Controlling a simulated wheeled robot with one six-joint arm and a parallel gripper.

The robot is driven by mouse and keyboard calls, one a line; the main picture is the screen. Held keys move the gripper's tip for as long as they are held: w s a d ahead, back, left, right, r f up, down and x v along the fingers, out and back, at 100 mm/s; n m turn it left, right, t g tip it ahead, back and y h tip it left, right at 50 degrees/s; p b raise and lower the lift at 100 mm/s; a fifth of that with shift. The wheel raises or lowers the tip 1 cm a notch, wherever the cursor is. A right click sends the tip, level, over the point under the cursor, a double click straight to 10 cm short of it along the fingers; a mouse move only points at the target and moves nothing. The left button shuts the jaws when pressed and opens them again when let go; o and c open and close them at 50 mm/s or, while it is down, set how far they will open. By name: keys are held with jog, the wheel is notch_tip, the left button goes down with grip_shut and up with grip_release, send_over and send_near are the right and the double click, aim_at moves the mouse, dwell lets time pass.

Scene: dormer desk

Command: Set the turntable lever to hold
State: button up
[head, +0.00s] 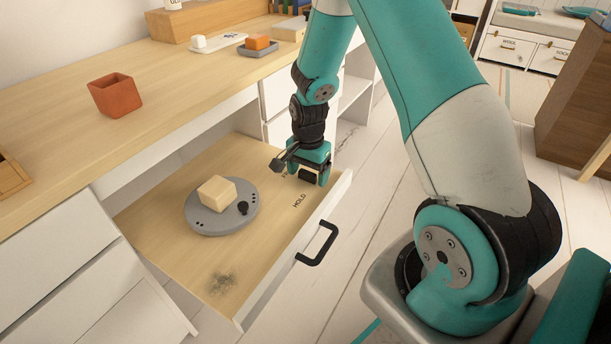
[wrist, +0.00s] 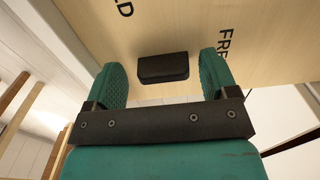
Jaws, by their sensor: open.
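The grey round turntable (head: 205,222) lies in the pulled-out drawer, with a pale wooden block (head: 216,191) and a small black knob (head: 243,208) on it. My gripper (head: 312,174) is low over the front right of the drawer, by FREE. It is open. A black block, seemingly the lever's handle (wrist: 163,68), shows between its fingers (wrist: 165,78), with gaps either side. The lever's base is hidden, so its exact setting cannot be told.
The drawer's front panel (head: 262,283) with a black handle (head: 318,244) stands close to my gripper. The desk top (head: 180,75) overhangs the drawer's back; a terracotta pot (head: 115,95) stands on it. A dark smudge (head: 222,283) marks the drawer's near corner.

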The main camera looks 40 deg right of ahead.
jog(key=shift+c, duration=0.2)
jog(key=c, duration=0.9)
jog(key=shift+a, duration=0.3)
jog(key=shift+d+n+p, duration=0.3)
jog(key=shift+p, duration=0.05)
jog(key=shift+s+r+n+p, duration=0.1)
jog(key=shift+r+n+p, duration=0.05)
jog(key=shift+n+p, duration=0.65)
jog(key=n+p, duration=0.2)
jog(key=n, duration=0.1)
jog(key=n+p, duration=0.2)
jog(key=n, duration=0.1)
jog(key=shift+s+a, duration=0.15)
jog(key=n+p, duration=0.1)
jog(key=n, duration=0.1)
jog(key=n+p, duration=0.1)
jog(key=n, duration=0.1)
jog(key=shift+s+a+n+p, duration=0.1)
jog(key=shift+s+n+p, duration=0.1)
jog(key=shift+n+p, duration=0.15)
jog(key=n, duration=0.1)
jog(key=n+p, duration=0.1)
jog(key=n, duration=0.3)
jog(key=shift+s+p, duration=0.25)
jog(key=shift+p, duration=0.15)
